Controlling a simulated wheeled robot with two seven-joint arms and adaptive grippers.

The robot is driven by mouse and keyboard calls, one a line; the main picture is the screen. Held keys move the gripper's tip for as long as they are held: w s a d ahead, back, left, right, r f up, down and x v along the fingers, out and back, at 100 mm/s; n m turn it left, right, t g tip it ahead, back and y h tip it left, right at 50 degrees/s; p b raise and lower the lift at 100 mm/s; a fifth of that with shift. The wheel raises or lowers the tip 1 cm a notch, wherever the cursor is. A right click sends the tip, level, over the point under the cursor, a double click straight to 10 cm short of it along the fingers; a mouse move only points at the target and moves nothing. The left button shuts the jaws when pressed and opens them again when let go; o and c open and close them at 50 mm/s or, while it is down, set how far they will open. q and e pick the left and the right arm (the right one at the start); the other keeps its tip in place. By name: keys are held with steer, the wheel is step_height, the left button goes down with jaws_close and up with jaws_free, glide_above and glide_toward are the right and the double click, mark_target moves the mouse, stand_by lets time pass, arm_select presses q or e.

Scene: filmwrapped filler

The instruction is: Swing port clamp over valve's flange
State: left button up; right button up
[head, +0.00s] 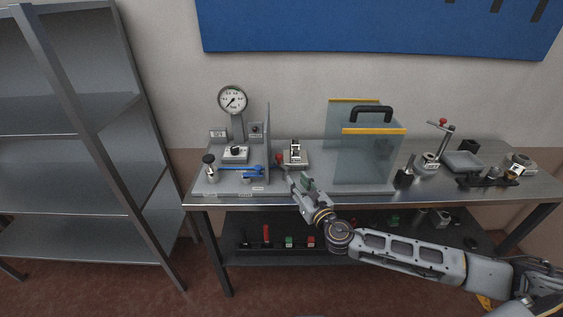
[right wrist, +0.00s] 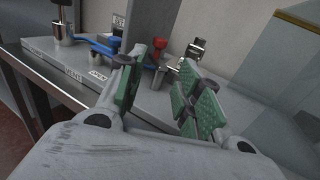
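A small red-topped fitting (head: 279,159), which looks like the port clamp, stands on the grey base plate beside the upright divider. In the right wrist view its red part (right wrist: 157,44) shows just beyond my fingers. The valve's flange cannot be told apart clearly. A blue lever (head: 252,170) lies left of the divider and also shows in the right wrist view (right wrist: 92,42). My right gripper (head: 297,181) is at the plate's front edge, below the red fitting. Its green-padded fingers (right wrist: 160,92) are apart with nothing between them. My left gripper is out of view.
A pressure gauge (head: 233,99) stands at the left. A clear guard with a black handle (head: 371,114) stands right of my right gripper. A red-knobbed stand (head: 443,123) and a grey tray (head: 464,160) are farther right. A shelf rack (head: 70,150) is left of the bench.

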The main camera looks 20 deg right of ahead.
mark_target(281, 166)
steer(key=w, duration=0.5)
steer(key=shift+w+a+p, duration=0.3)
steer(key=shift+a, duration=0.1)
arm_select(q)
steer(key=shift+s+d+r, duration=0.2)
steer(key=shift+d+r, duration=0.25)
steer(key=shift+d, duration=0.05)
arm_select(e)
steer(key=shift+w+a, duration=0.2)
steer(key=shift+w, duration=1.1)
steer(key=shift+w+a, duration=0.15)
steer(key=shift+w, duration=1.1)
steer(key=shift+w+a, duration=0.2)
steer(key=shift+w, duration=1.1)
steer(key=c, duration=0.8)
steer(key=shift+o, duration=0.2)
